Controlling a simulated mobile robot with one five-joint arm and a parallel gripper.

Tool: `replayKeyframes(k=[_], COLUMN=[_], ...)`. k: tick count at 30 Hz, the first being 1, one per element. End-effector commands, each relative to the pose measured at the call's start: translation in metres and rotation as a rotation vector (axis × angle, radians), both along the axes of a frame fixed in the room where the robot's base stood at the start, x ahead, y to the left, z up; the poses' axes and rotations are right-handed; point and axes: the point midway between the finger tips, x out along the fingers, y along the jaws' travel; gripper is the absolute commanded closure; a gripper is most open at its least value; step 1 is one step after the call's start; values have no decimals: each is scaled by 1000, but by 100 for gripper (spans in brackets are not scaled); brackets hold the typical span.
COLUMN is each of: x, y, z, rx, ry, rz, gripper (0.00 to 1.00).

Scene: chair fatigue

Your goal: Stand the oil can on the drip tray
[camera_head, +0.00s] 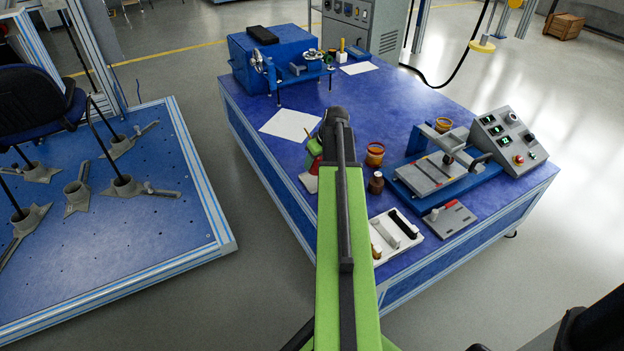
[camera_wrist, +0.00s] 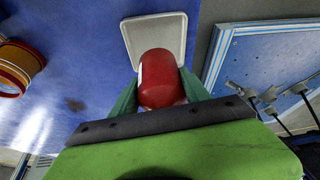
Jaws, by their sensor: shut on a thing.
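The red oil can (camera_wrist: 162,82) is between the green fingers of my gripper (camera_wrist: 158,88), which is shut on it. In the head view the can (camera_head: 313,163) shows as a small red patch left of my arm, which hides most of it. The pale square drip tray (camera_wrist: 154,24) lies just beyond the can in the wrist view, and the can covers part of it. The tray (camera_head: 308,183) also shows in the head view, below the can near the table's left edge. I cannot tell whether the can touches the tray.
The blue table (camera_head: 270,160) also bears an orange-brown ringed pot (camera_head: 375,154), a small dark bottle (camera_head: 376,184), a white tray of tools (camera_head: 388,247) and a test rig (camera_head: 440,172). A white sheet (camera_head: 290,123) lies behind the can.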

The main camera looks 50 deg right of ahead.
Motion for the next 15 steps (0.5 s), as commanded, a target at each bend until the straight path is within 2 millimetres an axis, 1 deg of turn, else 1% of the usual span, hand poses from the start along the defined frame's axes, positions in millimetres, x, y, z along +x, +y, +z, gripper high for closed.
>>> replayKeyframes(k=[2, 5, 6, 8, 12, 15], x=[2, 2, 2, 2, 2, 2], y=[4, 3, 3, 3, 3, 3], z=[-2, -2, -5, -13, -39, -46], rx=[-1, 0, 0, 0, 0, -1], ry=[-1, -1, -1, -1, -1, -1], rz=[1, 0, 0, 0, -1, -1], gripper=[100, 100, 100, 100, 100, 100])
